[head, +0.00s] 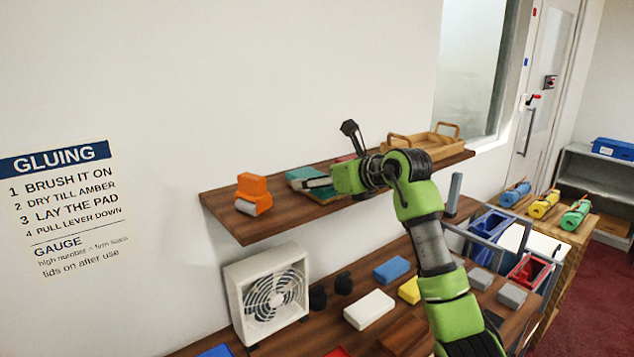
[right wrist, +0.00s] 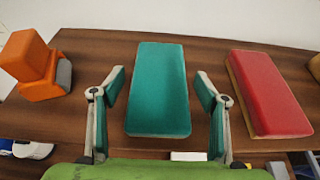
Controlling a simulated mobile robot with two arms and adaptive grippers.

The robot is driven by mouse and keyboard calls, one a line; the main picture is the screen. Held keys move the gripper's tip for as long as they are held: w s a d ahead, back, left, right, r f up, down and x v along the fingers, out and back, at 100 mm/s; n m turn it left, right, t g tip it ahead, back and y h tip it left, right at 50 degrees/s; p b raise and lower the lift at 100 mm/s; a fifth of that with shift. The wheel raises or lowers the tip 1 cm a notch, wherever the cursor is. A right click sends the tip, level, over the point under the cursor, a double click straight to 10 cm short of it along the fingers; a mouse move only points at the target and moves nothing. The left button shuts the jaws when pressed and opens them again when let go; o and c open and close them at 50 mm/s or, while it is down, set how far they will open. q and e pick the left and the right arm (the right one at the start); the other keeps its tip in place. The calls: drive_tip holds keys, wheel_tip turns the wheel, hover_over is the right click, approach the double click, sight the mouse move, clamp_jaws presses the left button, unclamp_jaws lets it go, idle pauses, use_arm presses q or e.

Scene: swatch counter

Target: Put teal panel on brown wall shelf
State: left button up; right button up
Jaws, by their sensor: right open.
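The teal panel (right wrist: 158,90) lies flat on the brown wall shelf (right wrist: 93,60), with shelf surface on both sides of it. In the head view the teal panel (head: 298,174) is partly hidden by my right gripper (head: 312,183). My right gripper (right wrist: 159,82) is open, with one finger on each side of the panel's near part and a visible gap on both sides. The brown wall shelf (head: 222,208) runs along the white wall in the head view. My left gripper is not in view.
An orange tool (head: 253,194) stands left of the panel, and a red panel (right wrist: 268,92) lies to its right. A wooden tray (head: 425,146) sits at the shelf's right end. Below are a fan (head: 268,295) and several coloured blocks on a counter.

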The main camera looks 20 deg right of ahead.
drive_tip(key=b+v, duration=0.3)
drive_tip(key=v, duration=0.8)
drive_tip(key=shift+f, duration=0.1)
